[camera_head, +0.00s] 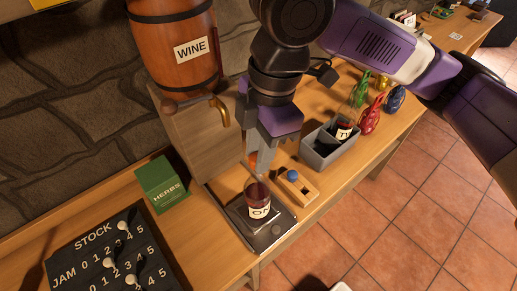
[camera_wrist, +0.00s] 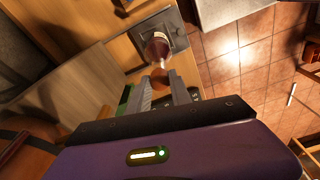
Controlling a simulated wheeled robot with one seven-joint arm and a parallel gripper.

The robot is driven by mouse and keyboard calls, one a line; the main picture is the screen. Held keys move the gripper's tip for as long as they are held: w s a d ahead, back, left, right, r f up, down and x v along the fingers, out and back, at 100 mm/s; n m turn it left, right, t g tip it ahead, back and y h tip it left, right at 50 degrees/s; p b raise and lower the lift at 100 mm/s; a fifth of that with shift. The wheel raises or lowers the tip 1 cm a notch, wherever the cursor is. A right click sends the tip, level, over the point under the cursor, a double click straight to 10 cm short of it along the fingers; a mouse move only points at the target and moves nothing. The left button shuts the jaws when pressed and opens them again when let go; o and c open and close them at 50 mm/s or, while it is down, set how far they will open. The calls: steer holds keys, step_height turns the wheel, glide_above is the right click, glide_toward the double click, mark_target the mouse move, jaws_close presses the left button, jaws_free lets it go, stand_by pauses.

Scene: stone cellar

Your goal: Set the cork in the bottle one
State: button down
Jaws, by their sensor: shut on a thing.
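The bottle (camera_head: 259,198) with a pale label, its text only partly readable, stands upright on a dark square plate (camera_head: 268,236) on the bench. In the wrist view the bottle (camera_wrist: 158,47) lies just beyond the fingertips. My gripper (camera_head: 260,164) is over the bottle, shut on the orange-brown cork (camera_wrist: 158,77). The cork also shows beside the fingers in the head view (camera_head: 251,159). The cork appears close to the bottle's top; I cannot tell whether they touch. The fingers hide part of the cork.
A wooden block (camera_head: 306,191) with a blue ball-topped piece (camera_head: 292,174) stands right of the bottle. A grey bin (camera_head: 320,157) holds another labelled bottle (camera_head: 342,129). The wine barrel (camera_head: 180,75), its stand (camera_head: 200,140) and a green herbs box (camera_head: 164,186) are left.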

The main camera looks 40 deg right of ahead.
steer(key=c, duration=1.1)
jaws_free()
step_height(320, 180, up, 8)
steer(key=d, duration=0.1)
steer(key=shift+f, duration=0.15)
steer(key=shift+s, duration=0.1)
